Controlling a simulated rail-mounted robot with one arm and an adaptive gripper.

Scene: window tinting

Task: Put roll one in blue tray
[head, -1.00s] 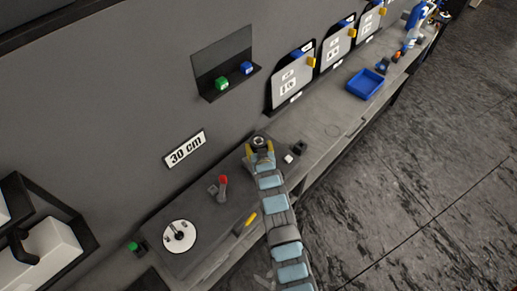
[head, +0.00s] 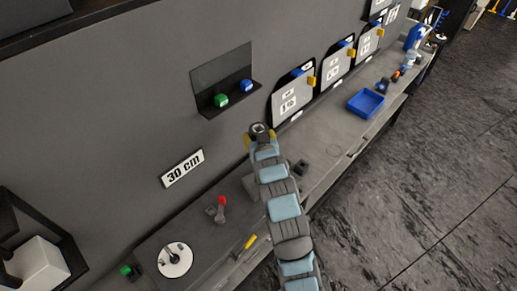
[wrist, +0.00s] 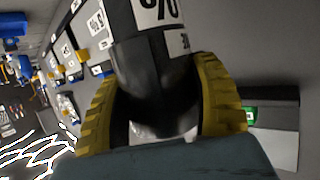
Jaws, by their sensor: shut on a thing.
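My gripper (wrist: 163,115) is shut on a dark roll (wrist: 150,62) with white labels; one label shows a "%" sign. The yellow fingers are on both sides of the roll in the wrist view. In the head view my gripper (head: 260,138) is in front of the grey wall, above the bench, with the roll's dark round end (head: 260,129) showing. I cannot tell from the labels whether this is roll one. The blue tray (head: 353,106) sits on the bench farther right, apart from my gripper, and looks empty.
A wall shelf (head: 222,78) with a green block (head: 221,100) and a blue block (head: 246,86) is close behind my gripper. Labelled panels (head: 293,100) lean along the wall. A red-knobbed lever (head: 221,206) stands on the bench. The bench near the tray's left is clear.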

